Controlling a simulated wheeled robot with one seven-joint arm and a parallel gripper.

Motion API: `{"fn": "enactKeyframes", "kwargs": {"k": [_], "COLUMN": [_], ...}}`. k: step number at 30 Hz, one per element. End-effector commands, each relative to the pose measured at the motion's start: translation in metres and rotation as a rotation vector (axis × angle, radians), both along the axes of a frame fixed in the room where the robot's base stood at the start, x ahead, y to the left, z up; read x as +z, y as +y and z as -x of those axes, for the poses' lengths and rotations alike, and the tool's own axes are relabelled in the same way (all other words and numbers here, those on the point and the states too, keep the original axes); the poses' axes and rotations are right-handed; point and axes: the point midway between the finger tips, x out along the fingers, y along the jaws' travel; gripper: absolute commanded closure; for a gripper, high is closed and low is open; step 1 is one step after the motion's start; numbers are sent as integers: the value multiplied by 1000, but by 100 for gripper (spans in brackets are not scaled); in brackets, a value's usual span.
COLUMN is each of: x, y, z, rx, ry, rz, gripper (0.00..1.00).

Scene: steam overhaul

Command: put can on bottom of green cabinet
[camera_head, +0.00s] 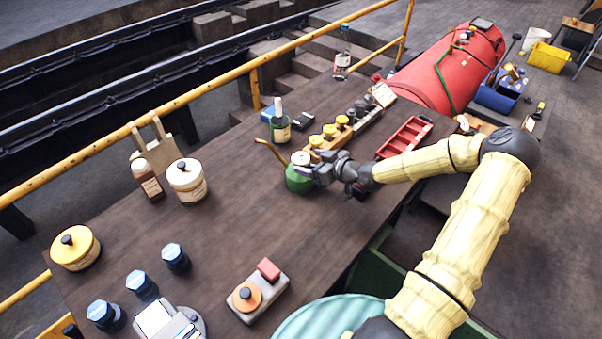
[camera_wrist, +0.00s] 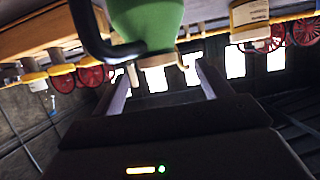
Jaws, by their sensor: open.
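The can is a green oil can (camera_head: 299,183) with a pale top and a thin copper-coloured spout, upright on the dark workbench. My gripper (camera_head: 309,172) is at its right side, with its fingers close to the can's upper part. In the wrist view the can (camera_wrist: 147,20) appears upside down, with a black curved handle, just beyond the two open fingers (camera_wrist: 160,85). I cannot tell whether a finger touches it. A dark green surface (camera_head: 393,231) shows below the bench's right edge; it may be the green cabinet, mostly hidden by the bench and my arm.
A red tray (camera_head: 404,138) lies to the right. Jars, blue-capped bottles and an orange-knobbed device (camera_head: 257,290) stand nearer. The bench middle (camera_head: 235,225) is clear.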

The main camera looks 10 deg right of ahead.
Motion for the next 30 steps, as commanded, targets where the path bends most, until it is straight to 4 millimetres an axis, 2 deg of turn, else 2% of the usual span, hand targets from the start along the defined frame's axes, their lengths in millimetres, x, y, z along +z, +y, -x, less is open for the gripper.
{"fn": "enactKeyframes", "kwargs": {"k": [11,24,30], "x": [-2,-21,-24], "y": [2,25,26], "z": [-3,-39,-41], "rx": [0,1,-1], "ry": [1,1,1], "rz": [-1,-1,0], "gripper": [23,23,23]}}
